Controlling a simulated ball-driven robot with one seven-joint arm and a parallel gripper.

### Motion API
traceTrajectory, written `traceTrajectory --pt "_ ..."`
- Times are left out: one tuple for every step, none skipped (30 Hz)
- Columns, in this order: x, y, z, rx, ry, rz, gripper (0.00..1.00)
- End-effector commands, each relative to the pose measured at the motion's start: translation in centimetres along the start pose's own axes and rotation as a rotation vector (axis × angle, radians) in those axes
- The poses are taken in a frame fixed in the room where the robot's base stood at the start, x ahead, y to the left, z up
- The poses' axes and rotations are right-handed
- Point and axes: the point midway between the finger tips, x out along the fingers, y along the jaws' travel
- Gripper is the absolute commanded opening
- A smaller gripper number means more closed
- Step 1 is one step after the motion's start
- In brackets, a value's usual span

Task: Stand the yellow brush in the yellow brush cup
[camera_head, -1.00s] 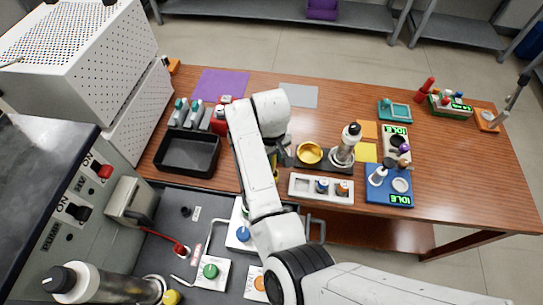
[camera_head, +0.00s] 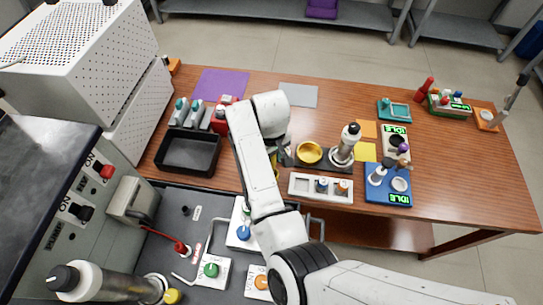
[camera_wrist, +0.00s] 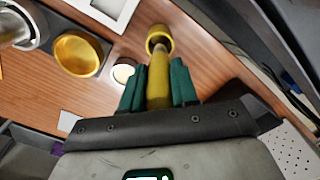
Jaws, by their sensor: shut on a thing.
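In the wrist view my gripper (camera_wrist: 158,85) has green fingers shut on the yellow brush (camera_wrist: 158,72), one finger on each side of it. The brush points away from the wrist, towards the yellow brush cup (camera_wrist: 165,31). The brush's far end overlaps the cup's opening in the picture. I cannot tell whether it is inside the cup or above it. In the head view my arm hides the gripper and most of the brush and cup; only a sliver of yellow shows beside the arm.
A golden bowl (camera_head: 309,153) and a bottle (camera_head: 346,145) stand on a dark base just right of my arm. A white rack (camera_head: 320,189) with small jars lies in front of them. A black tray (camera_head: 188,153) is to the left.

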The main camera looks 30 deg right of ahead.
Motion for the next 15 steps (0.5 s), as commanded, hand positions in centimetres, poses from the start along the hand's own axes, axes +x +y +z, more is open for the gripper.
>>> traceTrajectory --pt "0.2 0.0 0.0 0.0 0.0 0.0 0.0" --pt "0.2 0.0 0.0 0.0 0.0 0.0 0.0" --pt "0.3 0.0 0.0 0.0 0.0 0.0 0.0" --pt "0.4 0.0 0.0 0.0 0.0 0.001 0.0" --pt "0.5 0.0 0.0 0.0 0.0 0.001 0.0" --pt "0.6 0.0 0.0 0.0 0.0 0.001 0.0" --pt "0.6 0.0 0.0 0.0 0.0 0.001 0.0" --pt "0.7 0.0 0.0 0.0 0.0 0.001 0.0" --pt "0.8 0.0 0.0 0.0 0.0 0.001 0.0" --pt "0.9 0.0 0.0 0.0 0.0 0.001 0.0" --pt "0.9 0.0 0.0 0.0 0.0 0.001 0.0" --pt "1.0 0.0 0.0 0.0 0.0 0.001 0.0" --pt "1.1 0.0 0.0 0.0 0.0 0.001 0.0" --pt "1.2 0.0 0.0 0.0 0.0 0.001 0.0" --pt "1.2 0.0 0.0 0.0 0.0 0.001 0.0"
